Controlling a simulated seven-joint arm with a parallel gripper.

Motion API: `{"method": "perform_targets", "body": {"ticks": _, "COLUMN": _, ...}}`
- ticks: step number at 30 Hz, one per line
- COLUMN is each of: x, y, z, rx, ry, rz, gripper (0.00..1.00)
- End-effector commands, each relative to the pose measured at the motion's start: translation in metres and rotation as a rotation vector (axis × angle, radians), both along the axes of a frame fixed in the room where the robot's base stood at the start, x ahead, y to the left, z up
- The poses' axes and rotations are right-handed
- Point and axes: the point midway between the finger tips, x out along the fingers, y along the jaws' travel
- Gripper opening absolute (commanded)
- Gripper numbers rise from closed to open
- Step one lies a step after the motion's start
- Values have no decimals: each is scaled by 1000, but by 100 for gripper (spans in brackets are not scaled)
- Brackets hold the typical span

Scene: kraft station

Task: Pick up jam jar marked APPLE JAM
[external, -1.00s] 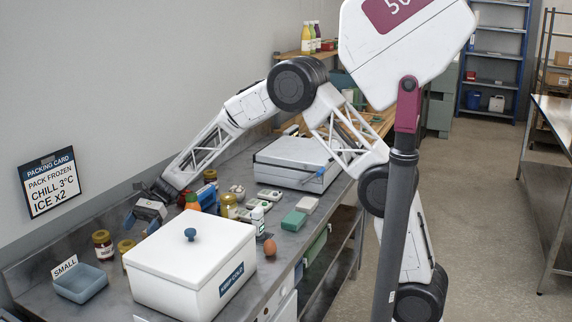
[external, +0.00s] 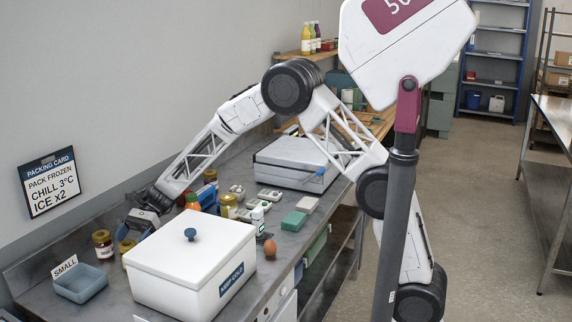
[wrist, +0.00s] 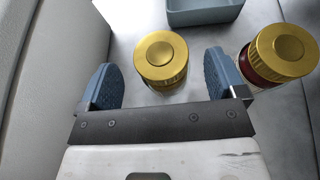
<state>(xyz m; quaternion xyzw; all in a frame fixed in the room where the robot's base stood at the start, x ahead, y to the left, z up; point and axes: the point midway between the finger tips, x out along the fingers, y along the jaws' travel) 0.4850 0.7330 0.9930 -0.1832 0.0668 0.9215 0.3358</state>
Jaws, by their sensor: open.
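One jar with a gold lid stands ahead of the gap between my fingers in the wrist view (wrist: 160,58); in the external view this jar (external: 125,246) is partly hidden by the white box. A second gold-lidded jar with dark red contents (external: 103,244) stands beside it, nearer the wall. In the wrist view this second jar (wrist: 284,52) is just outside my right finger. No label is readable, so I cannot tell which is APPLE JAM. My gripper (wrist: 162,75) is open and empty; in the external view my gripper (external: 138,224) is low, just behind the jars.
A white lidded box (external: 190,270) stands close by; its pale side (wrist: 50,70) fills the wrist view's left. A blue-grey tray (external: 80,285) by the SMALL card lies beyond the jars. Bottles and another jar (external: 229,206) stand behind my gripper.

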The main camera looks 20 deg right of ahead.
Motion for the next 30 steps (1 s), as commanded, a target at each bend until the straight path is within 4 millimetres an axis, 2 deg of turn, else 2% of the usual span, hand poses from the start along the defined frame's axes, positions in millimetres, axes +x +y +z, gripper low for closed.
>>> {"method": "perform_targets", "body": {"ticks": 9, "x": -21, "y": 19, "z": -12, "rx": 0, "ry": 0, "rz": 1, "gripper": 90}}
{"method": "perform_targets", "body": {"ticks": 27, "x": -22, "y": 20, "z": -13, "rx": -1, "ry": 1, "rz": 1, "gripper": 90}}
{"method": "perform_targets", "body": {"ticks": 30, "x": -23, "y": 20, "z": -13, "rx": -1, "ry": 1, "rz": 1, "gripper": 74}}
